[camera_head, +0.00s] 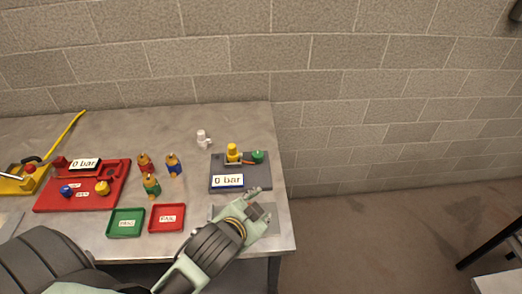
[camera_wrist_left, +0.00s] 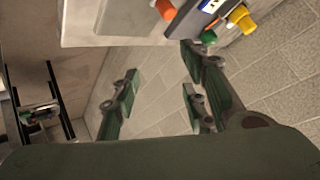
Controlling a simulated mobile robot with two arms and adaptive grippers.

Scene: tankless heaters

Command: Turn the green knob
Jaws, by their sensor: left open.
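The green knob (camera_head: 257,156) sits at the back right of a dark grey block (camera_head: 219,166) with a "0 bar" display (camera_head: 228,181). A yellow part (camera_head: 232,151) stands left of the knob. My left gripper (camera_head: 258,210) is in front of the block, near the table's right edge, apart from the knob. In the left wrist view, my open left gripper (camera_wrist_left: 160,92) has nothing between its fingers. The green knob (camera_wrist_left: 209,37) shows there beyond the right-hand fingers, near the yellow part (camera_wrist_left: 241,18). My right gripper is not in view.
The grey table (camera_head: 110,125) ends just right of the block. A red board (camera_head: 85,203) with another "0 bar" display, several coloured valves, a white fitting (camera_head: 203,138), a green tray (camera_head: 111,227) and a red tray (camera_head: 153,224) lie left. A block wall stands behind.

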